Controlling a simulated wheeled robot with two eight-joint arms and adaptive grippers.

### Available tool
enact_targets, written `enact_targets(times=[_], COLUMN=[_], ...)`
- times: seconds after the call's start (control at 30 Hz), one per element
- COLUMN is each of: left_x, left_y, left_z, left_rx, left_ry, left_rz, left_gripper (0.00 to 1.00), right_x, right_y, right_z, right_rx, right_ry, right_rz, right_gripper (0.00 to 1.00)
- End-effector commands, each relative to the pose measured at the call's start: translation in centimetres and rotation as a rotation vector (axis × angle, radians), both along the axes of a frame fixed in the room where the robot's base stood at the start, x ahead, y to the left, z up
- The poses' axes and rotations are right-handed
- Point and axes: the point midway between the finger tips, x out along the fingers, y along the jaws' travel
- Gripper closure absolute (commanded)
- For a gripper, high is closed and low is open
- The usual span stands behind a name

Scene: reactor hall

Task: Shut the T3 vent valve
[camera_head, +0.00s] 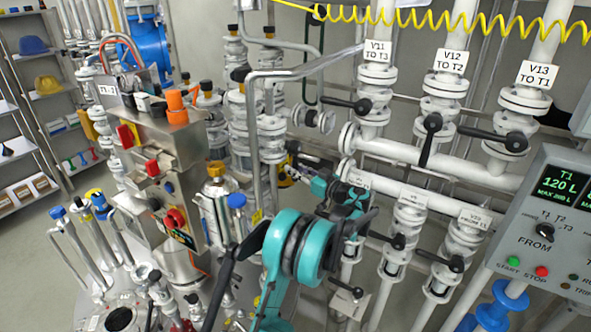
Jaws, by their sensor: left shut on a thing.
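My left arm, teal and black, rises from the bottom middle. Its gripper (289,166) points up and to the left among white pipes and valves, left of the V11 line. It is shut on a small dark part that looks like a valve handle. The fingers and pipes largely hide this part, and its angle cannot be made out. I see no readable T3 vent label there. My right gripper is not in view.
Valves with black levers, V11 (350,104), V12 (433,124) and V13 (515,140), stand at the right. A control panel (547,225) is at the right edge. A steel machine (160,150) crowds the left. A yellow coiled hose (440,20) hangs above.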

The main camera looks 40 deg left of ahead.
Motion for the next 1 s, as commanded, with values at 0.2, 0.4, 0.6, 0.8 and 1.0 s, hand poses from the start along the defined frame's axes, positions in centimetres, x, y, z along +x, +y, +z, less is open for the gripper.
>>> enact_targets(times=[0.2,0.4,0.6,0.8,1.0], left_x=[-1.1,-2.5,-3.9,-5.1,-6.1], left_y=[-0.1,-0.2,-0.4,-0.5,-0.6], left_z=[0.2,0.7,1.3,2.2,3.4], left_rx=[-0.014,-0.035,-0.056,-0.077,-0.098], left_ry=[0.123,0.296,0.485,0.674,0.863], left_rz=[0.001,0.003,0.003,0.004,0.005], left_gripper=[1.0,1.0,1.0,1.0,1.0], right_x=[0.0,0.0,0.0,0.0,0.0], right_y=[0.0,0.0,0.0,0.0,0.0], right_z=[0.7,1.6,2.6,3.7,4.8], right_rx=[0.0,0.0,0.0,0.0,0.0], right_ry=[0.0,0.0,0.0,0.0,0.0], right_rz=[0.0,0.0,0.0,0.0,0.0], right_gripper=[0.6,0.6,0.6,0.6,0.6])
